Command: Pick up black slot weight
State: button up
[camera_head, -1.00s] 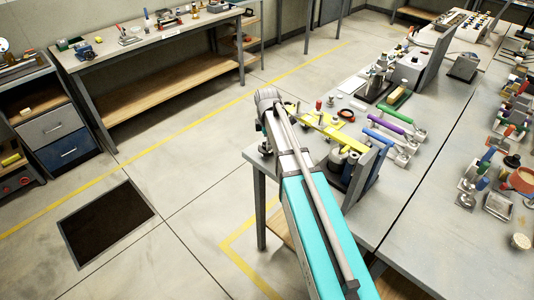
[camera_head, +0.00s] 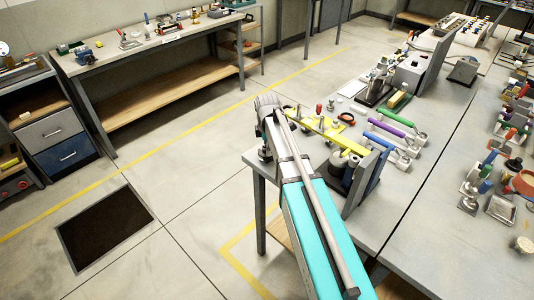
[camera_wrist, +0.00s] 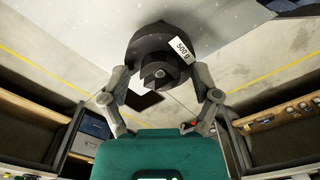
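The black slot weight (camera_wrist: 158,48) is a dark round disc stack with a white "500 g" label, at the top middle of the wrist view. My gripper (camera_wrist: 163,78) has its two fingers spread wide, one on each side of the weight's lower part. The fingertips are close to its rim; I cannot tell whether they touch it. In the head view my arm covers the gripper, and I cannot make out the weight clearly there.
The grey worktable (camera_head: 425,190) carries a yellow item (camera_head: 330,132), purple- and green-handled tools (camera_head: 395,133) and a blue-sided stand (camera_head: 368,180) close to my arm. A dark floor grate (camera_head: 105,228) lies at left. A wood-shelved bench (camera_head: 165,90) stands behind.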

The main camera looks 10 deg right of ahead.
grip_shut()
jog(key=shift+r, duration=0.1)
dwell(0.3)
notch_tip(320, 180, up, 4)
jog(key=p, duration=0.3)
jog(key=shift+f+p, duration=0.25)
jog(key=shift+p, duration=0.1)
jog(key=s+a+r+p, duration=0.6)
jog(key=s+r+p, duration=0.3)
jog(key=s, duration=0.3)
jog(key=shift+s+r, duration=0.15)
jog(key=shift+s, duration=0.15)
